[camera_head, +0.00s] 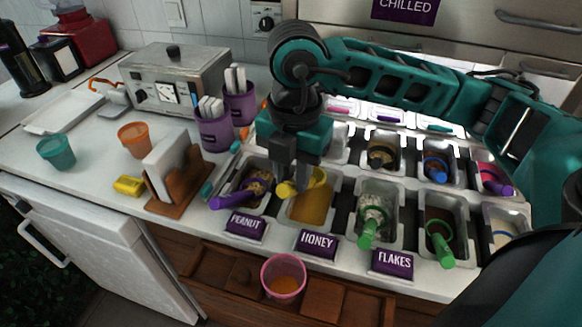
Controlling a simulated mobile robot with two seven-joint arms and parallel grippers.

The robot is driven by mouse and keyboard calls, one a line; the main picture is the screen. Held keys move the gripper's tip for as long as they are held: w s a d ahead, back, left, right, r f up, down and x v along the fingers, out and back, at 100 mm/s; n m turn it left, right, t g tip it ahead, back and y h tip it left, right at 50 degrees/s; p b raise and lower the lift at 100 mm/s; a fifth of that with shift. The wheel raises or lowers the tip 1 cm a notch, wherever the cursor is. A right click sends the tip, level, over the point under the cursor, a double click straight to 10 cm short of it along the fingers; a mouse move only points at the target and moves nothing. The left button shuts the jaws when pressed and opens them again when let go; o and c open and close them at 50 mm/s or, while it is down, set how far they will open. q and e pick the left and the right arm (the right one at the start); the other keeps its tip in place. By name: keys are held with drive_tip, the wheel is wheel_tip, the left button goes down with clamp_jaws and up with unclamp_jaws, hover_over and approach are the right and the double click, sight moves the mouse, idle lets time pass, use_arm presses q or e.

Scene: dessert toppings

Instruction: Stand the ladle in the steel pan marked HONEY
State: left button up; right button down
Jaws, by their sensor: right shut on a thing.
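My right gripper (291,178) points down over the back part of the steel pan marked HONEY (331,214). It is shut on the yellow ladle (288,189), near the pan's back left. A rounded yellow part of the ladle shows just right of the fingers. The pan holds amber honey, and its purple HONEY sign (317,242) stands in front. I cannot tell whether the ladle touches the honey or the pan's wall. My fingers hide part of the ladle. My left gripper is not in view.
The peanut pan with a purple-handled scoop (233,199) is to the left. The flakes pan with a green-handled scoop (367,236) is to the right. More filled pans stand behind and right. A pink cup (283,275) stands in front on the wooden ledge.

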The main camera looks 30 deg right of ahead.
drive_tip(key=shift+f+b, duration=2)
drive_tip(key=shift+f, duration=0.8)
drive_tip(key=shift+f+b, duration=0.3)
drive_tip(key=shift+f, duration=0.05)
drive_tip(key=shift+d+r, duration=0.2)
drive_tip(key=shift+f+b, duration=0.75)
drive_tip(key=shift+f, duration=0.1)
drive_tip(key=shift+f+b, duration=0.55)
drive_tip(key=shift+b, duration=0.1)
